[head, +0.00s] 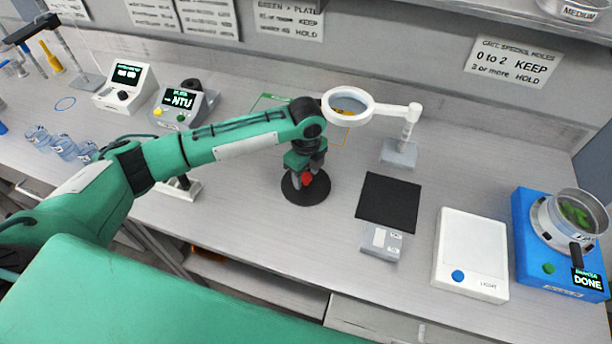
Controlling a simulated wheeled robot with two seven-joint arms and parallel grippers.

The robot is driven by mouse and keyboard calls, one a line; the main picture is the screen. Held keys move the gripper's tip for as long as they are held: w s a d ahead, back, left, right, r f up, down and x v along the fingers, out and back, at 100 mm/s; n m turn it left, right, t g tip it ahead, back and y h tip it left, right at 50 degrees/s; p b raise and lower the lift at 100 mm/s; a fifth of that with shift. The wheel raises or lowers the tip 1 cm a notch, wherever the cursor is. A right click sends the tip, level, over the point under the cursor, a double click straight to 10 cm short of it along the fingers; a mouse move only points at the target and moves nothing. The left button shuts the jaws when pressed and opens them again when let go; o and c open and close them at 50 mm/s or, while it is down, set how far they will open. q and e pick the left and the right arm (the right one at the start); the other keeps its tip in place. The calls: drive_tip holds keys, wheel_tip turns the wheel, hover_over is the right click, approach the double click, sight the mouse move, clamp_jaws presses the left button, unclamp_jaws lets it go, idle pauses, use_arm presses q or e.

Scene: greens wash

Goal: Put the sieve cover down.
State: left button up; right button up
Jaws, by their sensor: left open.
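The sieve cover appears to be the dark round disc (312,197) with a red knob, near the middle of the bench. It looks flat on the bench top. My left gripper (305,176) is directly above it, pointing down, open, with its fingers around or beside the red knob; contact cannot be told. The gripper hides the back part of the disc. The sieve (579,212), a round metal pan with green leaves inside, sits uncovered on the blue machine (533,262) at the right, whose display reads DONE. My right gripper is not in view.
A white ring magnifier (372,107) on a stand is behind the gripper. A black mat (389,202), a small grey box (382,242) and a white light panel (470,252) lie to the right. Meters (126,87) and glass beakers (64,146) stand at the left.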

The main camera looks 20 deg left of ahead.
sight(306, 176)
use_arm(q)
wheel_tip(306, 176, up, 11)
drive_tip(key=b, duration=0.2)
idle(0.6)
